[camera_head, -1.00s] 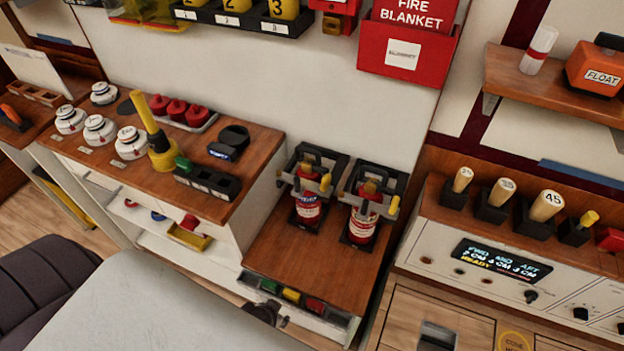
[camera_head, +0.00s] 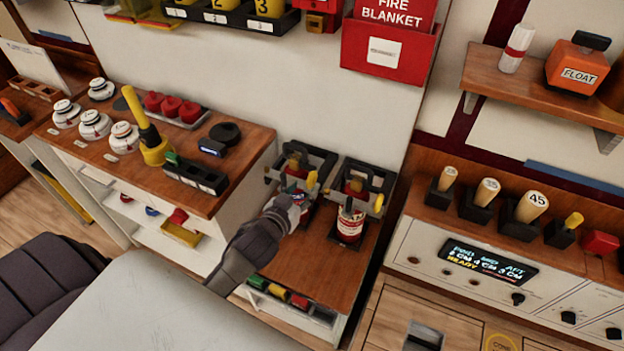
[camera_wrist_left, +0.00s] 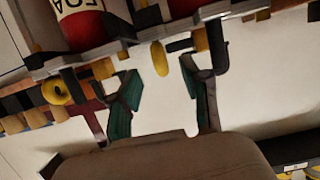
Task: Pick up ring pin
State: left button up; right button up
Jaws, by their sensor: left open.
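Two red and white extinguishers stand in dark brackets on a wooden ledge in the head view. The right one (camera_head: 348,225) shows its label; the left one is mostly behind my left gripper (camera_head: 297,193). A small yellow piece (camera_head: 311,180) hangs at the left bracket. In the left wrist view the open gripper (camera_wrist_left: 163,84) has its two teal-padded fingers apart, with nothing between them. A yellow oval piece (camera_wrist_left: 160,58) hangs just beyond the fingertips, and a yellow ring (camera_wrist_left: 57,91) is farther left. I cannot tell which is the ring pin. My right gripper is not in view.
A wooden counter with white knobs (camera_head: 95,125) and a yellow handle (camera_head: 150,140) lies left. A control panel (camera_head: 480,262) stands right. A red fire blanket box (camera_head: 385,50) hangs above. A pale tabletop (camera_head: 150,310) fills the front.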

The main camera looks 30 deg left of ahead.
aim_at(308, 185)
pick_arm(q)
jog(key=shift+p+x, duration=0.6)
jog(key=shift+x, duration=2.75)
jog(key=shift+s+f, duration=0.15)
grip_shut()
